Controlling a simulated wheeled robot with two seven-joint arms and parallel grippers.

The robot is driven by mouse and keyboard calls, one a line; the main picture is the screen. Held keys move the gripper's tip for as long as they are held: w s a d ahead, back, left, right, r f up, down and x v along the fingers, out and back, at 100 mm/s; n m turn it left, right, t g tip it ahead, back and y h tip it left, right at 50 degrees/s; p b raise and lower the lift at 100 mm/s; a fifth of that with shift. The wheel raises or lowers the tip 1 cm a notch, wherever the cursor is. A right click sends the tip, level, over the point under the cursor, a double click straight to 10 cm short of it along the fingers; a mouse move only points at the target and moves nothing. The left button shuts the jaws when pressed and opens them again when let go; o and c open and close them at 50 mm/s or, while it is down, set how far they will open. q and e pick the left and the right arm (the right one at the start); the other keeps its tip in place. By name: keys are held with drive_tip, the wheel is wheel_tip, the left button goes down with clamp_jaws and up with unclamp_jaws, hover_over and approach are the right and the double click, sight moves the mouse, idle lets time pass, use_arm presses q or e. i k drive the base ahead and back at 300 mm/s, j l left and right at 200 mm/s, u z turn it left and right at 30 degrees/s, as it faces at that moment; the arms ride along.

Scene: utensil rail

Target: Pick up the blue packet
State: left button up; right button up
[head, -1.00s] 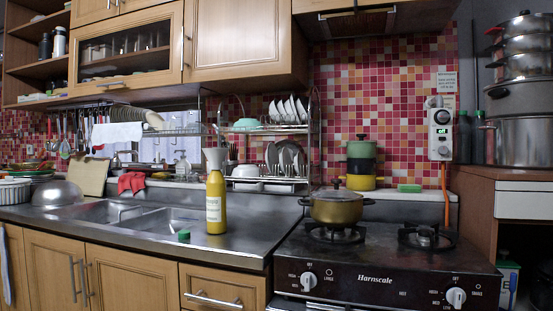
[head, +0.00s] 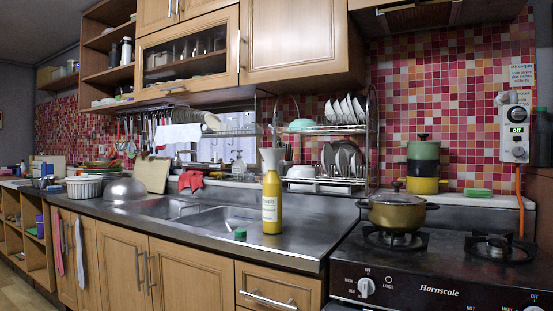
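I cannot make out a blue packet for certain. A small blue-purple item (head: 40,226) shows on the open shelving at the far left, too small to identify. Small bluish items also stand on the far-left counter (head: 12,183), and I cannot tell what they are. Neither of my grippers is in view.
A yellow bottle (head: 271,208) with a funnel on top and a small green cap (head: 240,234) stand by the sink (head: 215,219). A pot (head: 396,214) sits on the stove (head: 440,270).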

sight(50, 168)
drive_tip(key=u, duration=1.35)
drive_tip(key=i+j+u, duration=0.35)
drive_tip(key=i, duration=0.8)
drive_tip(key=i+j+u, duration=0.1)
drive_tip(key=i+u, duration=0.25)
drive_tip(key=i, duration=3.45)
drive_tip(key=i+z, duration=0.1)
drive_tip(key=i, duration=0.4)
drive_tip(key=i+j+z, duration=0.1)
drive_tip(key=i, duration=0.4)
drive_tip(key=i+j+z, duration=0.1)
drive_tip(key=i, duration=0.4)
drive_tip(key=i+j+z, duration=0.1)
drive_tip(key=i, duration=0.4)
drive_tip(key=j, duration=0.15)
